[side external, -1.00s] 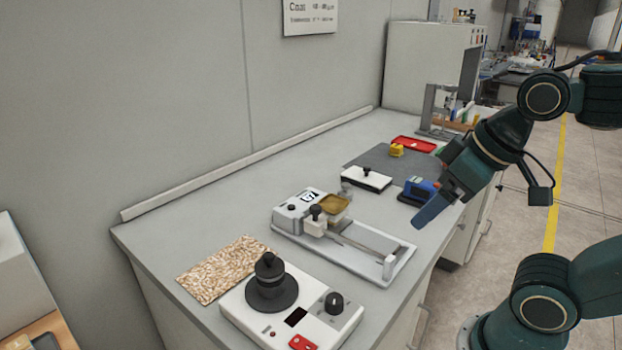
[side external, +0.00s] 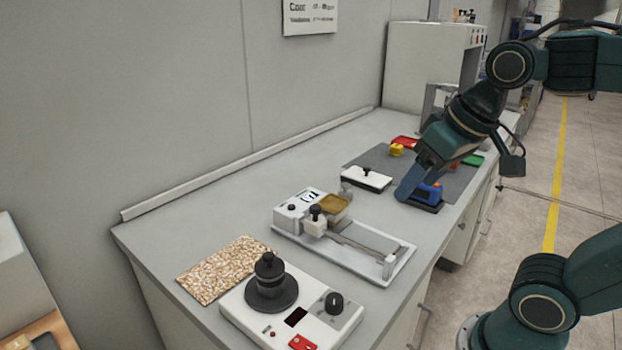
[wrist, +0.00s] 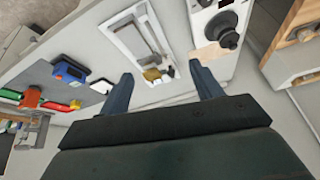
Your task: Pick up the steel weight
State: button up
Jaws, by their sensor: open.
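A dark, stepped weight-like piece with a round knob (side external: 269,268) stands upright on the white device at the front left; I take it for the steel weight. It also shows near the top right of the wrist view (wrist: 229,39). My gripper (side external: 406,188) is in the air over the far right part of the bench, well away from this piece. In the wrist view, my gripper's two blue fingers (wrist: 165,86) are spread apart with nothing held between them.
The white device (side external: 341,320) has a dial and a red button. A coater with a white tray (side external: 397,262) stands mid-bench. A speckled board (side external: 215,268) lies left. Behind are a white block (side external: 364,181), a blue item (side external: 429,191) and a grey mat (side external: 378,157).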

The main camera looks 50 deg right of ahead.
jog(key=w+d+r+m+g, duration=0.1)
jog(key=w+d+r+m, duration=0.1)
jog(key=w+m, duration=0.15)
jog(key=w+d+r+m, duration=0.1)
jog(key=w+d+m, duration=0.1)
jog(key=w, duration=0.3)
jog(key=m+g, duration=0.4)
jog(key=m, duration=1.2)
send_over(346, 184)
notch_tip(346, 184, down, 11)
jog(key=shift+n, duration=0.25)
jog(key=shift+f, duration=4.5)
jog(key=shift+f, duration=2.6)
